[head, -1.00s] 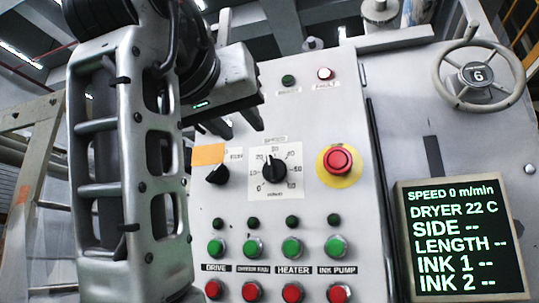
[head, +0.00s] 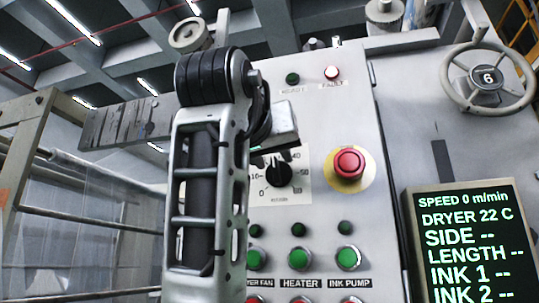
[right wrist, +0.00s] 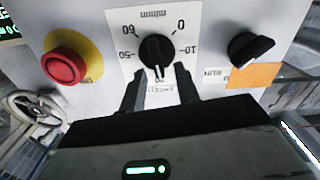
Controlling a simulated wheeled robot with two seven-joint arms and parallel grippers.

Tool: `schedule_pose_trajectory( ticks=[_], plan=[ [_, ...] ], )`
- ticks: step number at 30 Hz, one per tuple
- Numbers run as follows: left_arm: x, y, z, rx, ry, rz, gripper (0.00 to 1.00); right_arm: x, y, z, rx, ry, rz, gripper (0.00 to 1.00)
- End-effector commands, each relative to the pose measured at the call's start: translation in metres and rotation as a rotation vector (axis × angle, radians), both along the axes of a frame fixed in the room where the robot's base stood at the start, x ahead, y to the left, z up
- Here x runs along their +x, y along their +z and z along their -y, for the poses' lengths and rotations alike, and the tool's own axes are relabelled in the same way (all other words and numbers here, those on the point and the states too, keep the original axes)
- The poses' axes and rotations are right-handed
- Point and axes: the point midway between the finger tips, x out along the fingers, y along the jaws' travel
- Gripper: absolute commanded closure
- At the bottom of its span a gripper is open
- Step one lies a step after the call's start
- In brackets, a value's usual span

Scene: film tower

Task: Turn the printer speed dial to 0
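The speed dial (head: 278,173) is a black round knob on a white scale plate marked 0 to 60, on the grey control panel. In the right wrist view the dial (right wrist: 157,49) appears upside down, its white pointer toward the 30 side, between 10 and 50. My right gripper (right wrist: 160,84) is open, its two dark fingers just short of the dial, one toward each side of it. In the head view the right gripper (head: 277,152) is at the top of the scale plate and partly covers it. My left gripper is not in view.
A red emergency button (head: 348,163) on a yellow ring sits right of the dial. A black selector (right wrist: 250,48) with an orange label is on its other side. Green buttons (head: 298,257) are below. The display (head: 465,240) reads SPEED 0 m/min. A handwheel (head: 487,77) is upper right.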

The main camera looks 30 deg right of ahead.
Motion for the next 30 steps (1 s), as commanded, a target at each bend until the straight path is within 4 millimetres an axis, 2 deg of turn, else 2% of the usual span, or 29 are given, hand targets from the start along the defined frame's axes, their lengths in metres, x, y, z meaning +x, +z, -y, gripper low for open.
schedule_pose_trajectory(
  ticks=[1,4,17,30],
  plan=[
    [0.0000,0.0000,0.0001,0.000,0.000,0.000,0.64,0.0000,-0.0001,0.0000,0.000,0.000,0.000,0.74],
    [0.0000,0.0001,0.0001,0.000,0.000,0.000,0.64,0.0000,-0.0001,-0.0001,0.000,0.000,0.000,1.00],
    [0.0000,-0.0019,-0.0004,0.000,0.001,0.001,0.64,0.0005,-0.0008,-0.0006,-0.029,-0.001,-0.036,1.00],
    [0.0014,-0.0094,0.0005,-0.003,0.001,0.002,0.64,0.0046,-0.0039,-0.0043,-0.243,-0.002,-0.285,1.00]
  ],
)
